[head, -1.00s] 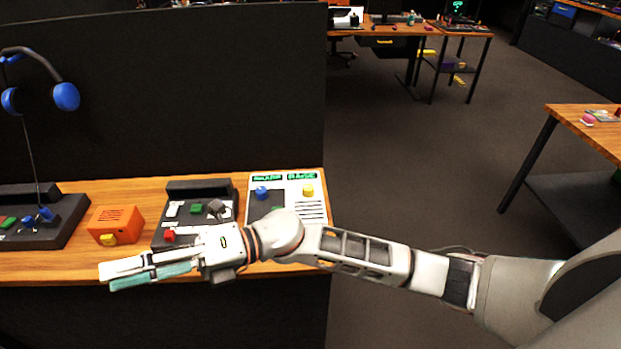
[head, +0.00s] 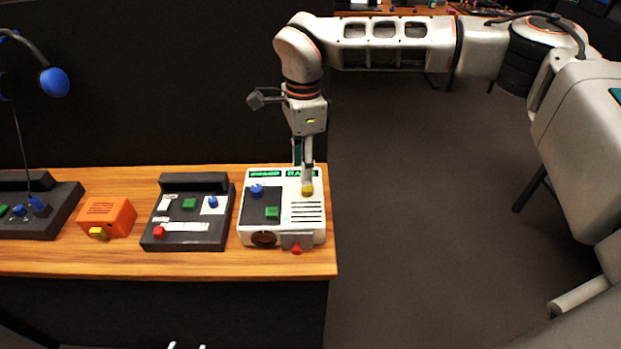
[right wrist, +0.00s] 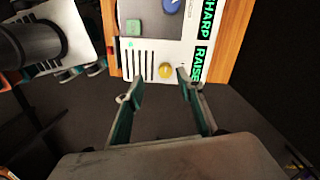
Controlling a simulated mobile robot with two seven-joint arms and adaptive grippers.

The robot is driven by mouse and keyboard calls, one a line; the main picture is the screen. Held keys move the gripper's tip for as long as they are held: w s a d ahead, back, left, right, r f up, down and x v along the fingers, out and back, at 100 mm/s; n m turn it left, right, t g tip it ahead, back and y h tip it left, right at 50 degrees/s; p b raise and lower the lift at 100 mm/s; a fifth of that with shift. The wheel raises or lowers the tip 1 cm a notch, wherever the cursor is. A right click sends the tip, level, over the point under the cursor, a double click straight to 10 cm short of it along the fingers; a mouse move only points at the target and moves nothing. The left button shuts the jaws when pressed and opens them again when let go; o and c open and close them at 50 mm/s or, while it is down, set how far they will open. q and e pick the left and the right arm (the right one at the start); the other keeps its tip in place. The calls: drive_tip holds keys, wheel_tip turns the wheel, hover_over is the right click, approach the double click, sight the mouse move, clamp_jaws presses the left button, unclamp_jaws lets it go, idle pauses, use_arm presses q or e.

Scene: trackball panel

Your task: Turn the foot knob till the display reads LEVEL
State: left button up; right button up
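The white panel (head: 284,181) stands at the right end of the bench. Its right display (head: 300,173) reads RAISE in the right wrist view (right wrist: 198,65). A yellow knob (head: 307,190), which I take as the foot knob, sits just below that display. My right gripper (head: 303,182) points down at the yellow knob. In the right wrist view, its open fingers (right wrist: 160,84) stand apart on either side of the yellow knob (right wrist: 166,71); I cannot tell whether they touch it. Small pale tips at the bottom edge of the head view may be my left gripper (head: 187,346).
A dark partition (head: 170,90) rises behind.

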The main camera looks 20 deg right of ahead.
sight(307, 187)
drive_tip(key=shift+w+d+r, duration=0.3)
drive_tip(key=shift+w+d, duration=0.05)
drive_tip(key=shift+d, duration=0.25)
drive_tip(key=shift+d+f, duration=0.1)
drive_tip(key=shift+f, duration=0.1)
wheel_tip(307, 187, down, 7)
drive_tip(key=shift+f, duration=0.15)
clamp_jaws()
